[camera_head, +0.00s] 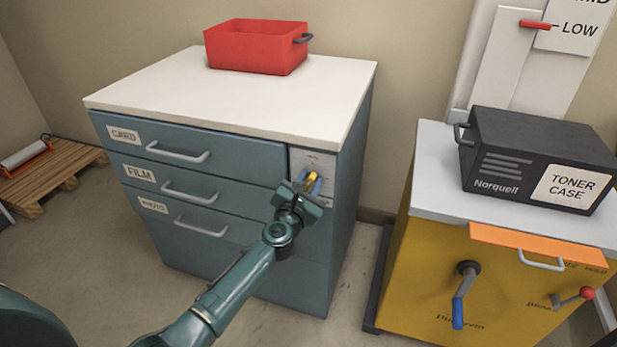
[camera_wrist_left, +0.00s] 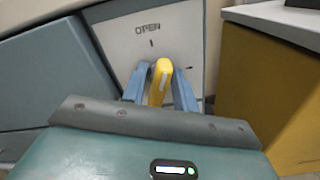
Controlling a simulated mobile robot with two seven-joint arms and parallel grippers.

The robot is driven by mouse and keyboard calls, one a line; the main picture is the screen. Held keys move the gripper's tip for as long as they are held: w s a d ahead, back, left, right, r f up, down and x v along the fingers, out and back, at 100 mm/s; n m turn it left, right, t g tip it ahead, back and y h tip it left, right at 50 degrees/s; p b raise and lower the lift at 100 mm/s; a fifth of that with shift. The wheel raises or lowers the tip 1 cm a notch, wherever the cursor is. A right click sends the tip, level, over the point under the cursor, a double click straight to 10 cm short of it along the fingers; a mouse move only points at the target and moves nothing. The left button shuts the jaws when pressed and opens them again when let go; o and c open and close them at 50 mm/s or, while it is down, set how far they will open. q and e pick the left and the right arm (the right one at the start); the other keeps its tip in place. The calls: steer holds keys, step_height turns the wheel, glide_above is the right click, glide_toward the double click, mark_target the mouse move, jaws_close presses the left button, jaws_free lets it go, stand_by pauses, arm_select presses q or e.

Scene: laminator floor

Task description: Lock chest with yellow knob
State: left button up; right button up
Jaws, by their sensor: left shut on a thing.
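The chest (camera_head: 235,225) is a blue-grey cabinet with a white top and drawers labelled CARD, FILM and a third that is hard to read. Its yellow knob (camera_head: 311,182) sits on a light plate at the upper right of the front. In the left wrist view the knob (camera_wrist_left: 161,80) points up toward the word OPEN on the plate (camera_wrist_left: 150,45). My left gripper (camera_head: 306,184) is shut on the yellow knob, with a blue finger on each side of it in the left wrist view (camera_wrist_left: 160,88). My right gripper is not in view.
A red bin (camera_head: 256,50) stands on the chest's white top. To the right is a yellow machine (camera_head: 430,270) with a blue-handled crank (camera_head: 460,295), bearing a black toner case (camera_head: 540,150). A wooden pallet (camera_head: 50,180) lies at the far left. A narrow floor gap separates chest and machine.

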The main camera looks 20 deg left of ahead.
arm_select(q)
steer(key=shift+d+m, duration=0.1)
steer(key=shift+m, duration=0.9)
steer(key=m+p, duration=0.1)
steer(key=m, duration=0.1)
steer(key=shift+f+m, duration=0.1)
steer(key=shift+m, duration=0.2)
steer(key=shift+m+p, duration=0.3)
steer(key=shift+m, duration=0.6)
steer(key=shift+d+f+m, duration=0.1)
steer(key=shift+m, duration=0.9)
steer(key=shift+m+p, duration=0.3)
steer(key=shift+m, duration=0.4)
steer(key=shift+f+m, duration=0.15)
steer(key=shift+m, duration=1.35)
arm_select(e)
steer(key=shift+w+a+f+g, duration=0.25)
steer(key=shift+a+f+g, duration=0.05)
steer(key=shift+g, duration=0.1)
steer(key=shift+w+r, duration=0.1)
